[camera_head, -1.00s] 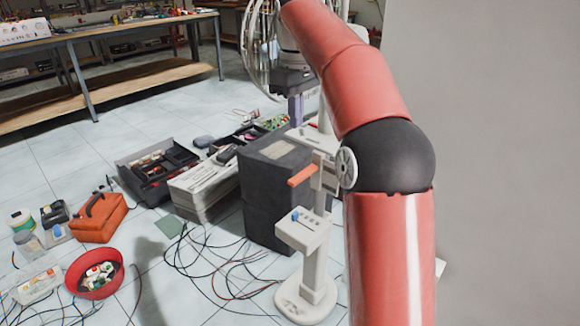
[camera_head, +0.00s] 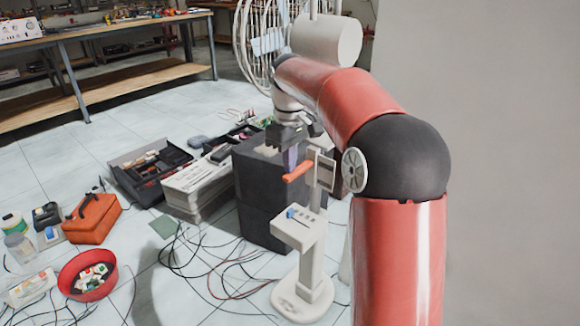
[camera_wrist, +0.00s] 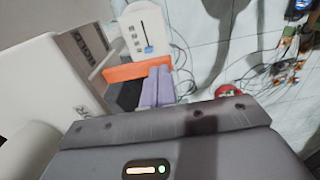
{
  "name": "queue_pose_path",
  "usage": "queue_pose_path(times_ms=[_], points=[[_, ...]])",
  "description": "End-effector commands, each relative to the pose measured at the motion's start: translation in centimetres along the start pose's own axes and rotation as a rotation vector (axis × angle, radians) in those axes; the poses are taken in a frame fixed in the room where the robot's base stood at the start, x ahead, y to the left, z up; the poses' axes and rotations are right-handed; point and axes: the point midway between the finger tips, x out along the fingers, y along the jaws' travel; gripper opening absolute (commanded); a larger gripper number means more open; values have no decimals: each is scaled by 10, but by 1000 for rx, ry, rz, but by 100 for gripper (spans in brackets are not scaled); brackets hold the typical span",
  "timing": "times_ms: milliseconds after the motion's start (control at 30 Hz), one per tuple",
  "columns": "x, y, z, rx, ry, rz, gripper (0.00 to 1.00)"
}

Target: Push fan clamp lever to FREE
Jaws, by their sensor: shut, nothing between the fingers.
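The orange clamp lever (camera_head: 298,173) sticks out to the left from a pale clamp plate (camera_head: 323,172) on the white fan stand. My gripper (camera_head: 290,160) is shut and empty, its lilac fingers at or just above the lever in the head view. In the wrist view the lever (camera_wrist: 138,72) crosses just beyond the shut fingertips (camera_wrist: 160,72); I cannot tell whether they touch. The plate carries lettering (camera_wrist: 83,42) too blurred to read. The fan's wire cage (camera_head: 262,50) and white motor housing (camera_head: 328,40) stand above.
A control box with a blue slider (camera_head: 300,225) sits lower on the stand, above its round base (camera_head: 302,300). A dark cabinet (camera_head: 262,190) stands close behind. Cables, a red bowl (camera_head: 88,275) and an orange toolbox (camera_head: 92,218) lie on the floor to the left.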

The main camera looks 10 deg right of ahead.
Motion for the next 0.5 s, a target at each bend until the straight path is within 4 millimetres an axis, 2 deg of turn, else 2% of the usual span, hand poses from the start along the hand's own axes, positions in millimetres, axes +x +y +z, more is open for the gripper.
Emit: queue_pose_path(times_ms=[133, 500], points=[[9, 0, 0, 0, -1, 0, 0], [10, 0, 0, 0, 0, 2, 0]])
